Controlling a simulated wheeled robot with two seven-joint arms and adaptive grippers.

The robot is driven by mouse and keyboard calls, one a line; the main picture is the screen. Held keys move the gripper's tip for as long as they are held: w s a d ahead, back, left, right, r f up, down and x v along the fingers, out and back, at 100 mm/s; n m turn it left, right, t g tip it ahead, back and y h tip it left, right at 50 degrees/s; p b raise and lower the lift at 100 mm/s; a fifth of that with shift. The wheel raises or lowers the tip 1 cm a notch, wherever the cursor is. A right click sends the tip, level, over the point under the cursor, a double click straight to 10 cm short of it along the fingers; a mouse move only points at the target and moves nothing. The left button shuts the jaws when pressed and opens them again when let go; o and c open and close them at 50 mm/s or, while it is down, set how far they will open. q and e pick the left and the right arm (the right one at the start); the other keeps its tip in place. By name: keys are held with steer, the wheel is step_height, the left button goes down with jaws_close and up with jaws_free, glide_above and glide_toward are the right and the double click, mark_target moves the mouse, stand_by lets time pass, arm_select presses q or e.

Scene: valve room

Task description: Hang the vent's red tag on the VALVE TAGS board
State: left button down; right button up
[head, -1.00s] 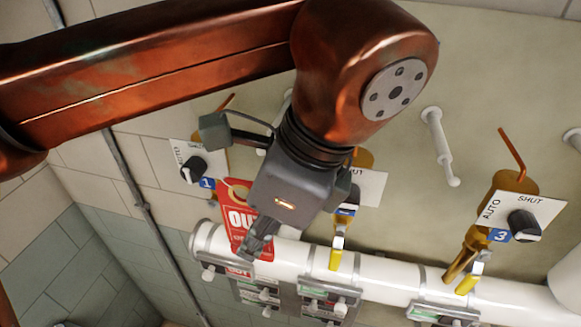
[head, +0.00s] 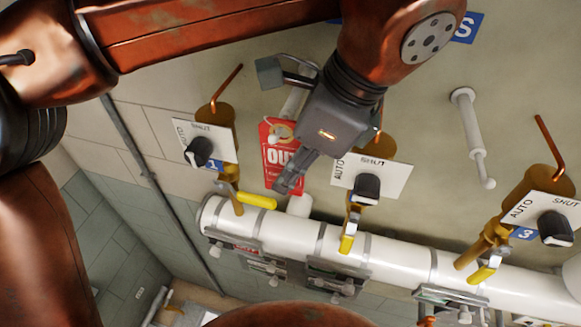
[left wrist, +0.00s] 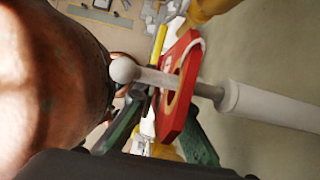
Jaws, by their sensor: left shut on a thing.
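My left gripper (head: 290,178) is shut on the red tag (head: 284,160), whose white lettering begins "OUT". It holds the tag upright in front of the beige board (head: 425,100), between two valves. The tag also shows edge-on in the left wrist view (left wrist: 176,118). There a pale peg (left wrist: 270,106) with a round tip (left wrist: 122,70) runs across the tag's hole and appears to pass through it. In the head view, the peg's base (head: 292,104) shows above the tag. A blue sign (head: 466,27) ending in "S" is partly hidden by my arm. My right gripper is not in view.
A second peg (head: 470,130) on the right is empty. Valves with white AUTO/SHUT plates (head: 200,142) (head: 375,173) stand on either side of the tag. Yellow handles (head: 258,201) and a white pipe (head: 320,240) lie below.

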arm_select(q)
steer(key=shift+s+f, duration=0.15)
steer(key=shift+s, duration=0.35)
steer(key=c, duration=2.4)
jaws_free()
steer(key=shift+w+d, duration=0.1)
steer(key=shift+w, duration=0.15)
steer(key=shift+o, duration=0.7)
steer(key=shift+w, duration=0.25)
steer(key=shift+o, duration=0.7)
steer(key=shift+w+f, duration=0.1)
steer(key=shift+o, duration=0.5)
steer(key=shift+s, duration=0.4)
steer(key=shift+w+r, duration=0.15)
steer(key=shift+r, duration=0.05)
steer(key=shift+w+d+r, duration=0.1)
steer(key=shift+d+r, duration=0.1)
steer(key=shift+r, duration=0.05)
steer(key=s+p+v, duration=0.1)
steer(key=v, duration=0.6)
steer(key=shift+a, duration=0.35)
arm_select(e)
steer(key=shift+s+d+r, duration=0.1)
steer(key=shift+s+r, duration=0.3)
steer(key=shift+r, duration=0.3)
arm_select(q)
steer(key=shift+w, duration=0.1)
